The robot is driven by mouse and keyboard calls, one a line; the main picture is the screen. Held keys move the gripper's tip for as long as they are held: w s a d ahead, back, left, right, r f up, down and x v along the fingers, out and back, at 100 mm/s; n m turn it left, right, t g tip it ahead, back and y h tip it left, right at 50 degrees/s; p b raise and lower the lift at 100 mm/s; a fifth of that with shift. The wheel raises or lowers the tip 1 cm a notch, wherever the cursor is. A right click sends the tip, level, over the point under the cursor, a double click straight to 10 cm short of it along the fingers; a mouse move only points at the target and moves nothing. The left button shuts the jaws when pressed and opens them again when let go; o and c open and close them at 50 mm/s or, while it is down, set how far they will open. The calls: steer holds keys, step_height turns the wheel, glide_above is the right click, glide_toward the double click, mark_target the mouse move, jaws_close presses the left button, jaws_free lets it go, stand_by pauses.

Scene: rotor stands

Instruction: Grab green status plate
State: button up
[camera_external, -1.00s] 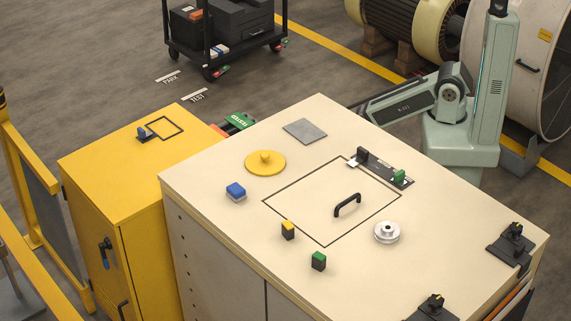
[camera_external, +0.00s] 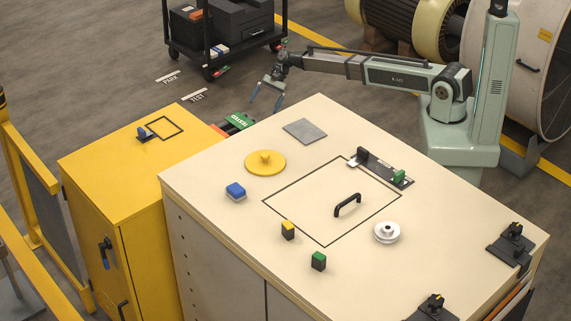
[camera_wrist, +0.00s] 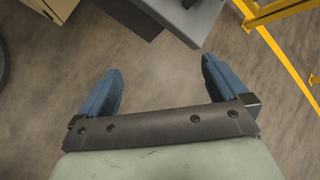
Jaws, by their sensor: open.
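A green plate (camera_external: 238,120) with white lettering that seems to read TESTED shows in the external view, just past the far left edge of the cream cabinet, beside the yellow cabinet. Something orange-red shows next to it, and the cabinet edge hides what lies below. My gripper (camera_external: 266,104) hangs above and to the right of the plate, apart from it, with its blue fingers pointing down. In the wrist view my gripper (camera_wrist: 162,69) is open with bare floor between its fingers. I cannot make out the green plate in that view.
The cream cabinet top (camera_external: 330,275) holds a yellow disc (camera_external: 265,163), a black handle (camera_external: 347,205) and coloured blocks. A yellow cabinet (camera_external: 110,165) stands at left. A black cart (camera_external: 240,45) stands behind. Yellow rails (camera_wrist: 283,60) show in the wrist view. Floor around the gripper is open.

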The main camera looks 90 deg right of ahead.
steer(key=w+a+r+n+g, duration=0.1)
steer(key=w+a+r+n, duration=0.1)
steer(key=w+r, duration=0.15)
step_height(320, 180, up, 13)
steer(key=n+g+h, duration=0.4)
steer(key=n+h, duration=0.2)
glide_above(240, 121)
step_height(240, 121, down, 14)
steer(key=shift+w+d+r, duration=0.1)
steer(key=shift+d, duration=0.05)
steer(key=shift+c, duration=0.4)
steer(key=c, duration=1)
steer(key=shift+r, duration=0.1)
